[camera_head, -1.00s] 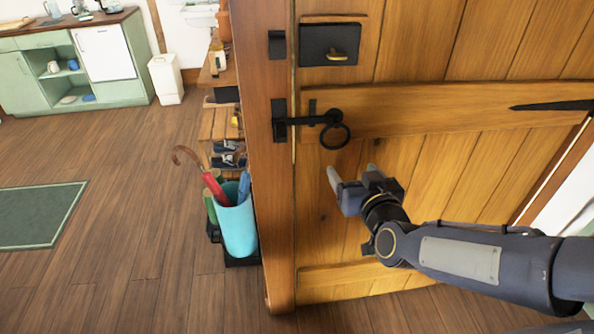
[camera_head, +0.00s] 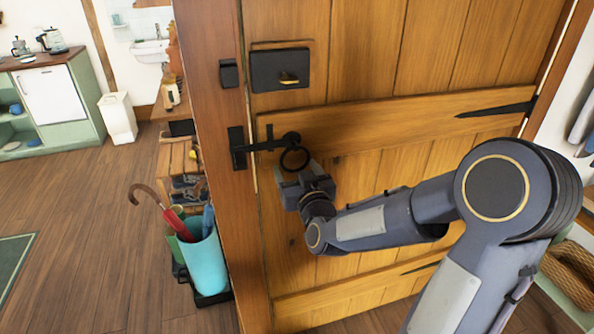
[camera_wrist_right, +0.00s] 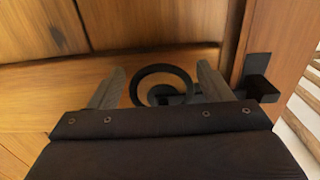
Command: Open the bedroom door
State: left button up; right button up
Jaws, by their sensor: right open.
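The wooden plank door (camera_head: 365,50) fills the middle of the head view and looks closed against its post (camera_head: 210,100). A black latch bar (camera_head: 265,145) crosses from the door to a catch (camera_head: 237,148) on the post. A black ring handle (camera_head: 281,157) hangs from the latch; it also shows in the wrist view (camera_wrist_right: 163,68). My right gripper (camera_head: 292,173) is just below the ring in the head view. In the wrist view its two fingers (camera_wrist_right: 160,80) are apart, one on each side of the ring, not closed on it. My left gripper is out of view.
A black lock box (camera_head: 265,70) with a brass-coloured knob sits above the latch. A turquoise umbrella bin (camera_head: 206,265) and a shoe rack (camera_head: 172,160) stand left of the post. Open wooden floor (camera_head: 80,240) lies further left. A woven basket (camera_head: 570,275) is at the right.

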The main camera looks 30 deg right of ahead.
aim_at(283, 167)
jog(key=c, duration=1.2)
jog(key=shift+a+f+m+b, duration=0.1)
jog(key=shift+a+m+b, duration=0.25)
jog(key=shift+m+b, duration=0.55)
jog(key=shift+w+a+m+b, duration=0.15)
jog(key=shift+a+m+b, duration=0.2)
jog(key=shift+b, duration=0.55)
jog(key=shift+w+a+r+m+b, duration=0.1)
jog(key=shift+a+r+m+b, duration=0.1)
jog(key=shift+m+b, duration=0.3)
jog(key=shift+a+r+m+b, duration=0.1)
jog(key=shift+a+m+b, duration=0.1)
jog(key=shift+m+b, duration=0.3)
jog(key=shift+w+a+r+m+b, duration=0.1)
jog(key=shift+a+r+m+b, duration=0.15)
jog(key=shift+m, duration=0.35)
jog(key=shift+a+r+m+b, duration=0.1)
jog(key=shift+a+m+b, duration=0.15)
jog(key=shift+m, duration=0.3)
jog(key=shift+d, duration=0.1)
